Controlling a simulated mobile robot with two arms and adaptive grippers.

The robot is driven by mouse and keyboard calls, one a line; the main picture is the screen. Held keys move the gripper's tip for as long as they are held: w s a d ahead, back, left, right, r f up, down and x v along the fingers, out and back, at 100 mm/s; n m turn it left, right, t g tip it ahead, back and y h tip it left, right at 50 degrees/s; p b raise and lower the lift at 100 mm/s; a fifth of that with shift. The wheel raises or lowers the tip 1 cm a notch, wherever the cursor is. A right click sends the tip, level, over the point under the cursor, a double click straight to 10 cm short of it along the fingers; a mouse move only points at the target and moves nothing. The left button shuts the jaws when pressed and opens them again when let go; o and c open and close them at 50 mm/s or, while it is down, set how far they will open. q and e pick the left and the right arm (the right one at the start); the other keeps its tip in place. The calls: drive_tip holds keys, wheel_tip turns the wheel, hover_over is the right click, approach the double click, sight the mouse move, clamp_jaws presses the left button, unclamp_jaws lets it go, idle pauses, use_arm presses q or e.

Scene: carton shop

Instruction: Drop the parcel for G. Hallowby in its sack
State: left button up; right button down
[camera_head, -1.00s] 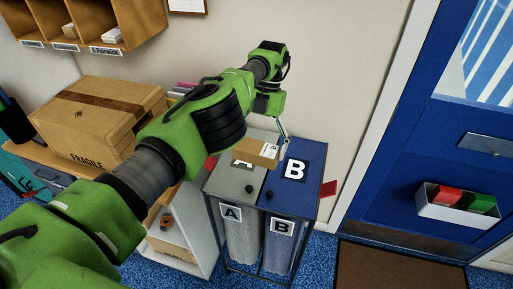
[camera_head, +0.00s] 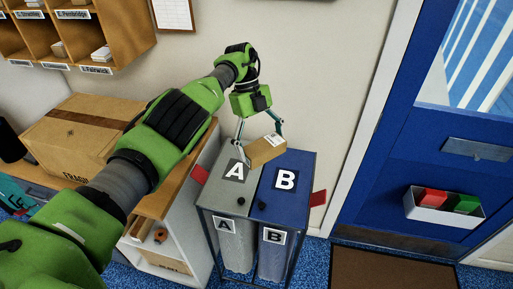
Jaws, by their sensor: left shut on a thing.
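My left gripper (camera_head: 260,141) is shut on a small brown parcel (camera_head: 266,153). The parcel has a white label on top, too small to read. It shows in front of the back edge of a two-part sack stand; its exact height above the lids cannot be told. The left part has a grey lid (camera_head: 224,184) marked A, over a pale see-through sack (camera_head: 236,256). The right part has a blue lid (camera_head: 282,203) marked B, over a similar sack (camera_head: 271,262). Both lids look closed.
A large carton (camera_head: 75,135) marked FRAGILE sits on a wooden cabinet left of the stand. Name-labelled pigeonholes (camera_head: 140,30) hang on the wall above. A blue door (camera_head: 390,165) with a white tray (camera_head: 445,211) is at right, with a brown mat (camera_head: 390,272) before it.

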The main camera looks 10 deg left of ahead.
sight(282, 139)
use_arm(q)
drive_tip(key=n, duration=0.1)
drive_tip(key=d+r+n+t+p, duration=0.1)
drive_tip(key=n, duration=0.1)
drive_tip(key=shift+w+d+r+h, duration=0.15)
drive_tip(key=shift+w+h, duration=0.05)
drive_tip(key=shift+h, duration=0.2)
drive_tip(key=d+r+n+p, duration=0.1)
drive_tip(key=n, duration=0.1)
drive_tip(key=d+n+t, duration=0.1)
drive_tip(key=n, duration=0.1)
drive_tip(key=shift+w+d+r+t+p, duration=0.1)
drive_tip(key=shift+r+t+p, duration=0.2)
drive_tip(key=shift+r+p, duration=0.1)
drive_tip(key=d+n, duration=0.1)
drive_tip(key=r+n+t, duration=0.1)
drive_tip(key=n, duration=0.1)
drive_tip(key=shift+d+p, duration=0.4)
drive_tip(key=shift+w+f+b, duration=0.2)
drive_tip(key=shift+w+f, duration=0.15)
drive_tip(key=shift+w, duration=0.2)
drive_tip(key=shift+w+f+b, duration=0.15)
drive_tip(key=shift+w+f, duration=0.15)
drive_tip(key=shift+w, duration=0.25)
drive_tip(key=shift+w+f+p, duration=0.2)
drive_tip(key=shift+w+f, duration=0.25)
drive_tip(key=shift+w, duration=0.25)
drive_tip(key=shift+w+f+p, duration=0.15)
drive_tip(key=shift+w+f, duration=0.25)
drive_tip(key=shift+w, duration=0.3)
